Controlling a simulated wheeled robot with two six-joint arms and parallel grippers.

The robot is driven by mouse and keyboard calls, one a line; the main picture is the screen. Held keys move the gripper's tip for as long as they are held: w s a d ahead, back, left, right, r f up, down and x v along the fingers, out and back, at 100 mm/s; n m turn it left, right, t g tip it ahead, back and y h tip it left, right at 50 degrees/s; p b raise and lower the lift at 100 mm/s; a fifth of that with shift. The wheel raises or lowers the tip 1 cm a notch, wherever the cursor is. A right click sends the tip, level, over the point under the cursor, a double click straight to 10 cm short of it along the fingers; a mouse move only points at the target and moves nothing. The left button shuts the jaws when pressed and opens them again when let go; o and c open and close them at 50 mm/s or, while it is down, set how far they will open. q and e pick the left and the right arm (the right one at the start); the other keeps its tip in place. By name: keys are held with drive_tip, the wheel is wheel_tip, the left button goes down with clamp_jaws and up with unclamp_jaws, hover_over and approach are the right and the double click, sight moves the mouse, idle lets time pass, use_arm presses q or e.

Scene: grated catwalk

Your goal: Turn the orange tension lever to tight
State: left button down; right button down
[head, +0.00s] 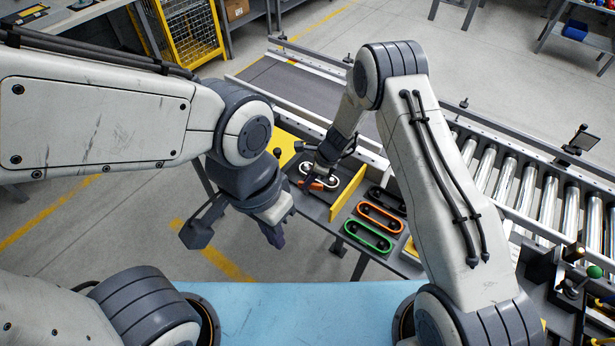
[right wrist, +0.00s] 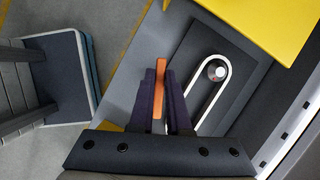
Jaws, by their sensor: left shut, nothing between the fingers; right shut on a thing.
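The orange tension lever (head: 317,185) sits on a dark fixture plate beside a white belt loop (head: 328,170). In the right wrist view the lever (right wrist: 160,88) stands between the two dark fingers of my right gripper (right wrist: 164,92), which is shut on it. The white belt (right wrist: 226,90) runs round a round pulley (right wrist: 216,71) just right of the fingers. In the head view my right gripper (head: 322,168) partly hides the lever and belt. My left gripper (head: 276,232) is shut and empty, left of the fixture and apart from it. Markings for tight are not legible.
Beside the fixture, past a yellow divider (head: 348,190), lie a black belt (head: 388,201), an orange belt (head: 380,217) and a green belt (head: 367,236). A roller conveyor (head: 510,180) runs behind at the right. A light blue surface (head: 300,310) lies in front.

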drive_tip(key=shift+n+g, duration=0.4)
drive_tip(key=shift+n, duration=0.6)
drive_tip(key=n, duration=0.1)
drive_tip(key=n+g+b, duration=0.1)
drive_tip(key=shift+w+f+n, duration=0.15)
drive_tip(key=shift+n, duration=0.15)
drive_tip(key=n+b, duration=0.1)
drive_tip(key=n, duration=0.1)
drive_tip(key=n+g+b, duration=0.1)
drive_tip(key=n+b, duration=0.1)
drive_tip(key=shift+n+g+h+b, duration=0.3)
drive_tip(key=shift+h, duration=0.1)
drive_tip(key=shift+n+g+h+b, duration=0.5)
drive_tip(key=shift+n+b, duration=0.65)
drive_tip(key=shift+n, duration=0.65)
drive_tip(key=shift+r, duration=0.2)
drive_tip(key=c, duration=0.9)
unclamp_jaws()
drive_tip(key=shift+a, duration=0.1)
